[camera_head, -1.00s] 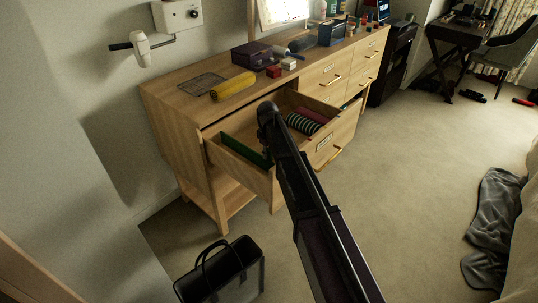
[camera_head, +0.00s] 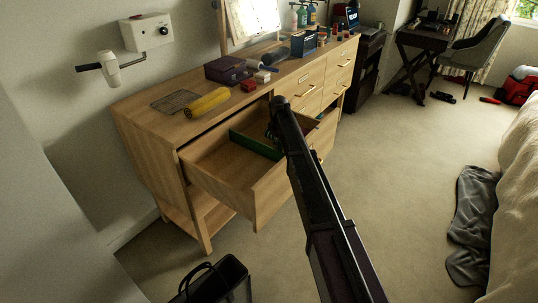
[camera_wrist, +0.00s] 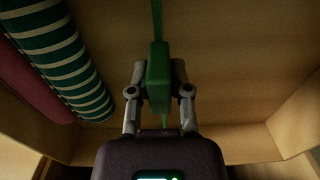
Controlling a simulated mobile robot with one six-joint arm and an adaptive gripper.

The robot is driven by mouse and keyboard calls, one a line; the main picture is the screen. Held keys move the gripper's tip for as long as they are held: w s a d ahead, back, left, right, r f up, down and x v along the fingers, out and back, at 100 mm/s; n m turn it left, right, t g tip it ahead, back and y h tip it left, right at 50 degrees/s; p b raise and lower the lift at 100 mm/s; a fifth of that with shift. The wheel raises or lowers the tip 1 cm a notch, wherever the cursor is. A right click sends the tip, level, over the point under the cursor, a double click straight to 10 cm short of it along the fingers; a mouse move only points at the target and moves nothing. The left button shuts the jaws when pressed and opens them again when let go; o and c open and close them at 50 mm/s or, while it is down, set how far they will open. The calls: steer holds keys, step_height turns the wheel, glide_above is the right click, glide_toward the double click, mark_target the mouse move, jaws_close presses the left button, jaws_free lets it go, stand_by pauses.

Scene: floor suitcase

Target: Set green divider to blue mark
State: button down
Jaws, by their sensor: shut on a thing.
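The green divider (camera_head: 255,145) stands across the inside of the open top-left drawer (camera_head: 225,205) in the head view, with part of it hidden behind my arm. In the wrist view the green divider (camera_wrist: 158,55) shows as a thin upright strip with a thicker block at its near part. My gripper (camera_wrist: 158,78) has a finger on each side of this block and is shut on it. In the head view my arm hides most of the gripper. I cannot make out a blue mark in either current view.
A green-and-white striped roll (camera_wrist: 62,55) and a dark red roll (camera_wrist: 30,85) lie left of the divider in the wrist view. A yellow roll (camera_head: 207,102) and small boxes are on the dresser top. A black bag (camera_head: 220,283) stands on the floor before the drawer.

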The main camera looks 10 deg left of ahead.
steer(key=w+d, duration=0.3)
steer(key=w, duration=0.4)
steer(key=shift+d, duration=0.25)
steer(key=c, duration=0.6)
jaws_free()
steer(key=shift+o, duration=0.2)
steer(key=shift+r, duration=0.15)
